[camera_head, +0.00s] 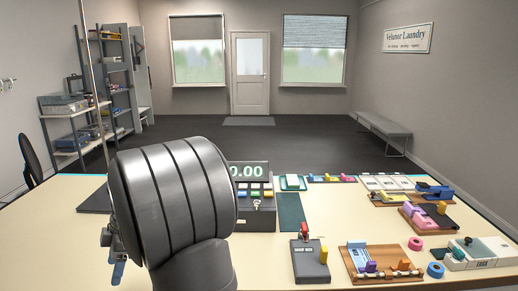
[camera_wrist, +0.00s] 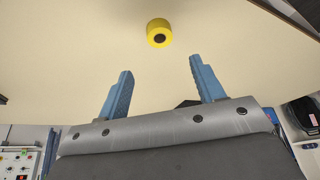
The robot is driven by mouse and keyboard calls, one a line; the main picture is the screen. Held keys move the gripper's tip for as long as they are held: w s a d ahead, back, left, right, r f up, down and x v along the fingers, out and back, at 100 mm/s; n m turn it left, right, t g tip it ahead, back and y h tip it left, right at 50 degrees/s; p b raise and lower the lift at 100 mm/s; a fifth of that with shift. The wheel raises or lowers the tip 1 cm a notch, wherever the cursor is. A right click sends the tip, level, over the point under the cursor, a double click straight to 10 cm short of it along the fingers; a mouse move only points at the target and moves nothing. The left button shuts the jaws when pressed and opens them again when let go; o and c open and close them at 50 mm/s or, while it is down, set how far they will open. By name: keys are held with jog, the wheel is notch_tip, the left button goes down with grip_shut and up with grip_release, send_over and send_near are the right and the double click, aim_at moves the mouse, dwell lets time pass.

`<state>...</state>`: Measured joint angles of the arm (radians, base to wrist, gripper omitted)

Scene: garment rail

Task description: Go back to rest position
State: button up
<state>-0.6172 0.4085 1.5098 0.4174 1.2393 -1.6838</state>
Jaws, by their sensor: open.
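My gripper (camera_wrist: 161,66) shows in the wrist view as two blue fingers, spread apart with nothing between them. In the head view a small blue part of my gripper (camera_head: 117,270) shows low at the left, over the cream table (camera_head: 225,275). My large grey arm link hides much of the table's left half there. A yellow ring-shaped roll (camera_wrist: 154,25) with a dark centre lies on a pale surface beyond the fingertips in the wrist view, apart from them. I cannot find this roll in the head view.
A till with a green display (camera_head: 248,171) stands behind my arm. A grey device (camera_head: 310,262), a wooden tray (camera_head: 352,274), a pink roll (camera_head: 415,243), a blue roll (camera_head: 436,270) and a pale machine (camera_head: 485,252) fill the right side. A thin upright pole (camera_head: 92,70) rises at left.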

jog(key=x, duration=1.1)
jog(key=shift+f, duration=0.4)
jog(key=v, duration=0.3)
jog(key=a+v, duration=0.1)
jog(key=v, duration=0.1)
jog(key=shift+s+d+r, duration=0.1)
jog(key=shift+s+r, duration=0.2)
jog(key=shift+r, duration=0.1)
jog(key=w+d+r, duration=0.4)
jog(key=d+r, duration=0.3)
jog(key=d, duration=0.4)
jog(key=w+d+m+t, duration=0.2)
jog(key=w+d+m, duration=0.4)
jog(key=d, duration=0.4)
jog(key=w+d+m+t, duration=0.2)
jog(key=w+d+m, duration=0.2)
jog(key=w+d, duration=0.55)
jog(key=w+d+m+t+h, duration=0.1)
jog(key=d+m, duration=0.8)
jog(key=d, duration=1.8)
jog(key=shift+w+d+f+t+h, duration=0.25)
jog(key=shift+w+f+t+h, duration=0.35)
jog(key=shift+w, duration=0.5)
jog(key=shift+r+y, duration=0.15)
jog(key=shift+y, duration=0.15)
